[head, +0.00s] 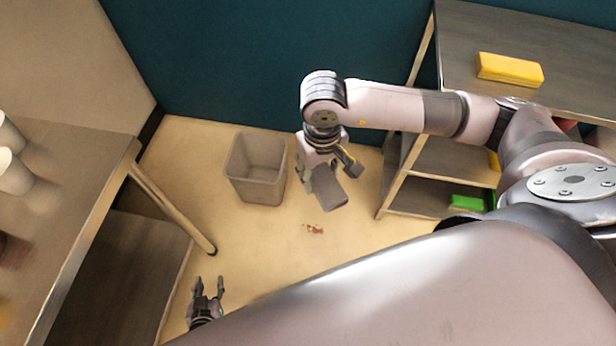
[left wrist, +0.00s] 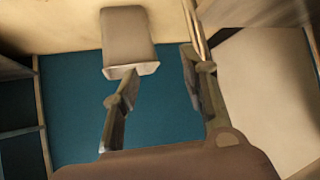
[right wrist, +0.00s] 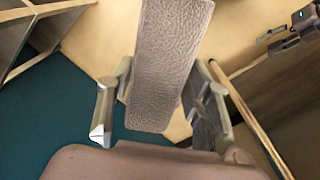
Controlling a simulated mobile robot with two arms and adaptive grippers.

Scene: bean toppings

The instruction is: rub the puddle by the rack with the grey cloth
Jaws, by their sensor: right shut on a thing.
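The grey cloth (head: 329,187) hangs from my right gripper (head: 333,170), which is shut on it above the floor. In the right wrist view the cloth (right wrist: 168,65) is a long textured strip between the fingers of my right gripper (right wrist: 160,105). A small reddish-brown puddle (head: 314,229) lies on the floor, a little below the cloth in the head view and apart from it. My left gripper (head: 207,288) is low at the bottom left, open and empty. Its spread fingers show in the left wrist view (left wrist: 160,85).
A grey bin (head: 257,170) stands on the floor left of the cloth. The shelf rack (head: 397,177) at the right holds a yellow box (head: 510,70) on top and a green item (head: 467,202) low down. A table (head: 90,165) with white cups stands at the left.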

